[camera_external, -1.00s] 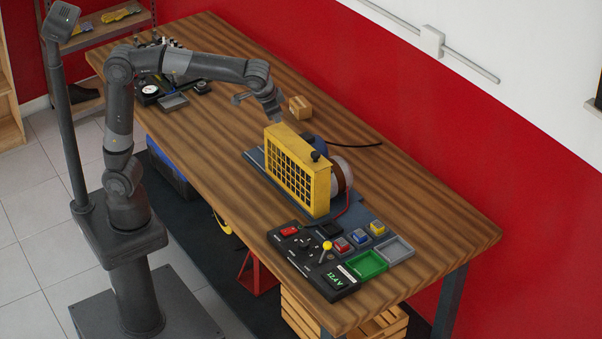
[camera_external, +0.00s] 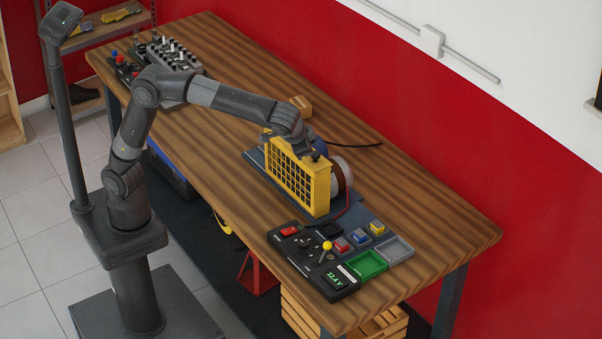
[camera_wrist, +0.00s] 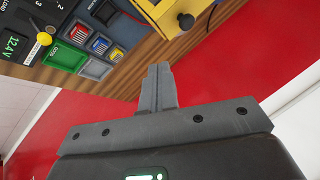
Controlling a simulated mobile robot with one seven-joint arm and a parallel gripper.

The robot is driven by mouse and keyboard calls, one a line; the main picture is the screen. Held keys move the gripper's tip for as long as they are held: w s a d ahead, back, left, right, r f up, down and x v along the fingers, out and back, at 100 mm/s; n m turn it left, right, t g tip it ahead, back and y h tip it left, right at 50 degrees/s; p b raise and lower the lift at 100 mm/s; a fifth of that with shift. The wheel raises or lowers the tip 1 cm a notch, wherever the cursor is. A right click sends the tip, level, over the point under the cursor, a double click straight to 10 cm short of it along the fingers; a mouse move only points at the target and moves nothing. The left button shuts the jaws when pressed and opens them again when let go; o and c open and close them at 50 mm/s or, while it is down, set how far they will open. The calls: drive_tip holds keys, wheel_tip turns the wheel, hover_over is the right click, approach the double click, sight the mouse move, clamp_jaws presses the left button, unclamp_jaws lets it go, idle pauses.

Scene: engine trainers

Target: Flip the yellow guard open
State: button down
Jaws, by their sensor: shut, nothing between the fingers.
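The yellow guard (camera_external: 297,190) is a boxy cover with a black grid front. It stands upright at the front of the engine trainer on the workbench, with a black knob (camera_external: 316,156) at its top right. In the wrist view, part of the yellow guard (camera_wrist: 165,12) and the black knob (camera_wrist: 186,21) show at the top edge. My gripper (camera_wrist: 158,70) is shut and empty, its fingertips pointing toward the guard's side. In the external view, my wrist is over the guard's top and hides part of its upper edge; whether it touches cannot be told.
A control panel (camera_external: 308,262) with switches, a yellow-knobbed lever, colored blocks and green and grey trays lies at the bench's near end. A small cardboard box (camera_external: 301,104) sits behind the guard. Another switch panel (camera_external: 166,55) is at the far end. Bare wood (camera_external: 430,215) lies to the right.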

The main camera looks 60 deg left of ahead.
drive_tip(key=x, duration=0.4)
drive_tip(key=a+x, duration=0.1)
drive_tip(key=x, duration=0.3)
drive_tip(key=a+r+x, duration=0.1)
drive_tip(key=x, duration=0.3)
drive_tip(key=shift+w+a, duration=0.4)
drive_tip(key=shift+a, duration=0.1)
drive_tip(key=shift+a, duration=0.1)
hover_over(288, 146)
drive_tip(key=shift+a, duration=0.1)
drive_tip(key=s+d+r, duration=0.6)
drive_tip(key=s+r, duration=0.1)
drive_tip(key=r, duration=0.2)
